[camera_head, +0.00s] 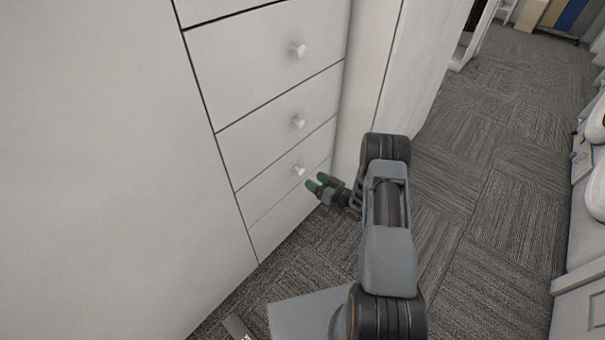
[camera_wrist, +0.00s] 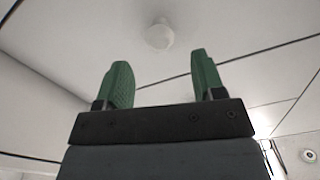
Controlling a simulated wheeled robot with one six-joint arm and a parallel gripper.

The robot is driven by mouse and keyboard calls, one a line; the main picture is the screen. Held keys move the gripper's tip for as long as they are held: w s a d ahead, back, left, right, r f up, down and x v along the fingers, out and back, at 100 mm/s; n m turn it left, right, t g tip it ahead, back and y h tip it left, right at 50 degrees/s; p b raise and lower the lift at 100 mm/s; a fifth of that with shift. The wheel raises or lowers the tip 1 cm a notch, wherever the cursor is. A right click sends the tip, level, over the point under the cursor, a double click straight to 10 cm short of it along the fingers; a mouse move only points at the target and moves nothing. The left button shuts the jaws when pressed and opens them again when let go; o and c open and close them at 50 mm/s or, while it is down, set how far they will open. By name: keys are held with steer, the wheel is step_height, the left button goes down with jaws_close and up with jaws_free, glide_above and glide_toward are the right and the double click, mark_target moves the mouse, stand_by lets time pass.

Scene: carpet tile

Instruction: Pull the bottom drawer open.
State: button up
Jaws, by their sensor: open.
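The white drawer front with the lowest visible knob (camera_head: 265,185) is closed in the head view. Its round pale knob (camera_head: 299,170) is just above and left of my fingertips. Below it is another closed white panel (camera_head: 285,224); no knob shows on it, and my gripper covers part of that area. My gripper (camera_head: 317,181) has green fingertips, spread apart and empty, close to the cabinet front. In the wrist view a round white knob (camera_wrist: 159,37) lies beyond the open fingers (camera_wrist: 160,66), roughly centred between them and apart from them. I cannot tell which drawer this knob belongs to.
Two more closed drawers with knobs (camera_head: 298,51) (camera_head: 298,121) are above. A plain white panel (camera_head: 90,170) stands at left. Grey carpet (camera_head: 470,190) is open on the right, with white furniture (camera_head: 582,300) along the right edge.

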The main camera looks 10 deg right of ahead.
mark_target(305, 174)
steer(key=b+x, duration=0.1)
steer(key=x, duration=0.5)
steer(key=shift+w+a, duration=0.25)
steer(key=shift+w, duration=0.05)
steer(key=shift+c, duration=0.3)
jaws_close()
